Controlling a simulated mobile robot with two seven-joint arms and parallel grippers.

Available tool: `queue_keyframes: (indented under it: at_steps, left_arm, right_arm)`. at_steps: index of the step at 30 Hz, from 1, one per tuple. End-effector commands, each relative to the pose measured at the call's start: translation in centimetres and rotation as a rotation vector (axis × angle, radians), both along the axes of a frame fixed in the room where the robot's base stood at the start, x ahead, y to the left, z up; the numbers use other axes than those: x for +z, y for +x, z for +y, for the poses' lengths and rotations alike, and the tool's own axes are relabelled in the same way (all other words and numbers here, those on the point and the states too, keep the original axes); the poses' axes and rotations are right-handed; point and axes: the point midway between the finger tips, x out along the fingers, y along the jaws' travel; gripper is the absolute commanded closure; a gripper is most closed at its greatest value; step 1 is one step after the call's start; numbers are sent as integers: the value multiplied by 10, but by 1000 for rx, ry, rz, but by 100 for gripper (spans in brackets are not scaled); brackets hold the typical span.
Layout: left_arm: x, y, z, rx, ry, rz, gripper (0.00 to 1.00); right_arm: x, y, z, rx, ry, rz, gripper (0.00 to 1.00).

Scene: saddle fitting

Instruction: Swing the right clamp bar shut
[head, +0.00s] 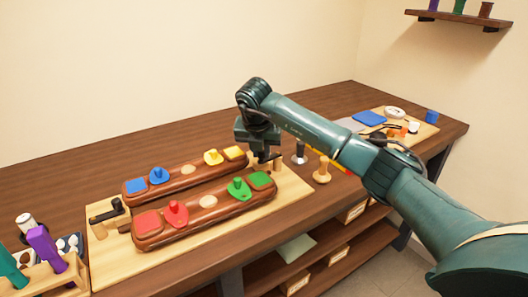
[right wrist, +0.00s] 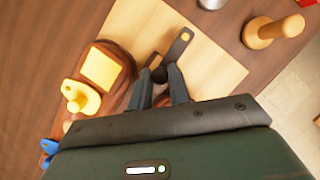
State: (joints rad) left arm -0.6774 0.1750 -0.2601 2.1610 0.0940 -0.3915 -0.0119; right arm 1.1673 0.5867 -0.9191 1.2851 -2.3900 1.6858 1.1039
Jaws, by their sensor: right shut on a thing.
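My right gripper (head: 262,158) is low at the right end of the light wooden board, just beyond the brown block ends. In the right wrist view its fingers (right wrist: 161,88) are closed around a dark round knob (right wrist: 159,74) on the right clamp bar. The dark right clamp bar (right wrist: 180,46) slants from the knob to a flat end with a hole, over the board beside the rounded brown block (right wrist: 127,68). In the head view the gripper mostly hides this bar. The left clamp bar (head: 105,211) is dark and sits at the board's left end. My left gripper is out of view.
Two long brown blocks (head: 205,223) lie side by side on the light board (head: 292,193), with coloured squares and knobbed pieces on top. A wooden peg (head: 322,172) and a metal-topped peg (head: 300,153) stand just right. A tool rack (head: 45,278) is at front left.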

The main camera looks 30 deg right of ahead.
Motion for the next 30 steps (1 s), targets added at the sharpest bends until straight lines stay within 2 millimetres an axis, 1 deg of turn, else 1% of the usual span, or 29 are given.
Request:
queue_keyframes:
  at_steps: [7,20,21,28,30]
  left_arm:
    - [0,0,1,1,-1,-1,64]
    - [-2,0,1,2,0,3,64]
    - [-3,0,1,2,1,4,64]
    - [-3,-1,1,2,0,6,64]
    - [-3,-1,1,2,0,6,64]
  right_arm:
    - [1,4,1,-59,1,-2,100]
    - [1,5,1,-69,1,-3,100]
    - [1,5,1,-69,1,-3,81]
    - [1,4,1,-69,1,-2,62]
    - [1,4,1,-68,1,-1,60]
